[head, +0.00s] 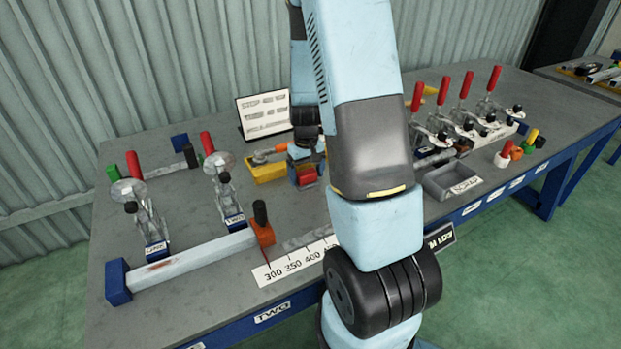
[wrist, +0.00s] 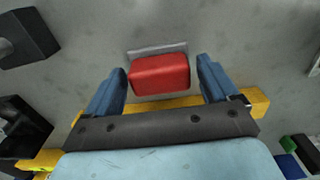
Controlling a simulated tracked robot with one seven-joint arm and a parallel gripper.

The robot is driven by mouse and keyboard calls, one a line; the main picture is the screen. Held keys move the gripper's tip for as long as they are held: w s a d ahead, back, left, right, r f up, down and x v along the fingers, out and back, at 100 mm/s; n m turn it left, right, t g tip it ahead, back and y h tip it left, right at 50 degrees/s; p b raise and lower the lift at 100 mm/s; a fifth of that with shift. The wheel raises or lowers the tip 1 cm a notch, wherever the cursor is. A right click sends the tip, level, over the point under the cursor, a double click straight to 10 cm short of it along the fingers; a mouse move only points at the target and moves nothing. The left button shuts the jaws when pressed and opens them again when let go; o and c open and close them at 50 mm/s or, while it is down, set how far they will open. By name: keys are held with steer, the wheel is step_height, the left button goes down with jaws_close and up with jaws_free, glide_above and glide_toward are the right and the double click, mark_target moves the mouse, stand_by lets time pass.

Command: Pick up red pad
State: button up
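The red pad (wrist: 160,75) is a small red block in the wrist view, with a grey metal strip along its far edge. A narrow gap shows between the pad and each finger, wider on the right. In the head view my arm hides part of the area around the gripper.
A yellow block (head: 268,172) sits just left of my gripper. Toggle clamps with red handles stand on both sides, one at the left (head: 135,170). A grey tray (head: 452,181) lies to the right. A white sign (head: 264,114) stands behind.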

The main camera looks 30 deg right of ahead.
mark_target(306, 172)
steer(key=c, duration=0.9)
steer(key=shift+r, duration=0.15)
steer(key=shift+c, duration=0.2)
steer(key=shift+r, duration=0.25)
step_height(306, 172, up, 2)
steer(key=shift+r, duration=0.2)
steer(key=s+a+r, duration=0.3)
steer(key=s+r, duration=0.7)
steer(key=s, duration=0.3)
steer(key=shift+s+a, duration=0.25)
steer(key=shift+a, duration=0.1)
